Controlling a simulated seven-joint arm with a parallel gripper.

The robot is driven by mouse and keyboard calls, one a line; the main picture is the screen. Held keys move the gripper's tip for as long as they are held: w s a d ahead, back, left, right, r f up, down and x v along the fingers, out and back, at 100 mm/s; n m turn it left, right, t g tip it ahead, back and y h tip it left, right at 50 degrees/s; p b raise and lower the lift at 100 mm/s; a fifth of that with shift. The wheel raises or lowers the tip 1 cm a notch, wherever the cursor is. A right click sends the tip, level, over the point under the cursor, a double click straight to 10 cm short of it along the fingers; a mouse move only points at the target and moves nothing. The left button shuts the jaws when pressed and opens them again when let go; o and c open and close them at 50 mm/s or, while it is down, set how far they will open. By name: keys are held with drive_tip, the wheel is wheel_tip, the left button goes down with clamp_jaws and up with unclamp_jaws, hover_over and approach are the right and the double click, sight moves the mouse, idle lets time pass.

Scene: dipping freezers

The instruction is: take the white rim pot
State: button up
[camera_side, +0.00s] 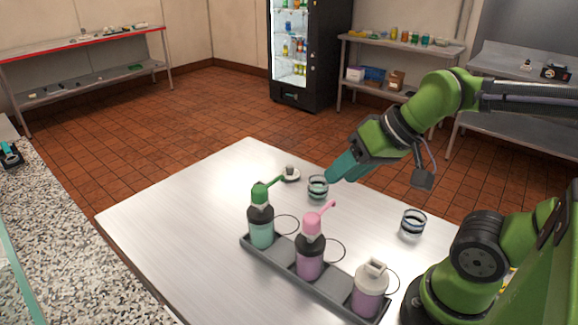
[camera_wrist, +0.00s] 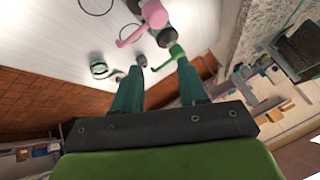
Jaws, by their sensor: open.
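Two small clear glass pots with dark bands stand upright on the metal table in the side view. One pot (camera_side: 318,187) is just beside my gripper's fingertips. The other pot (camera_side: 413,224) stands nearer my base and has a pale rim; I cannot tell for sure which is the white rim pot. One banded pot (camera_wrist: 99,71) shows left of the fingers in the wrist view; which one is unclear. My gripper (camera_side: 338,172) is low over the table, tilted, open and empty. Its two teal fingers (camera_wrist: 162,66) are apart in the wrist view.
A grey rack (camera_side: 282,268) holds a green-capped bottle (camera_side: 261,218), a pink-capped bottle (camera_side: 311,247) and a white-capped bottle (camera_side: 370,289) at the table's front. A small white dish with a grey knob (camera_side: 290,174) lies beyond. The table's left (camera_side: 180,215) is clear.

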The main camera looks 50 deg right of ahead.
drive_tip(key=shift+o, duration=0.3)
drive_tip(key=o, duration=0.8)
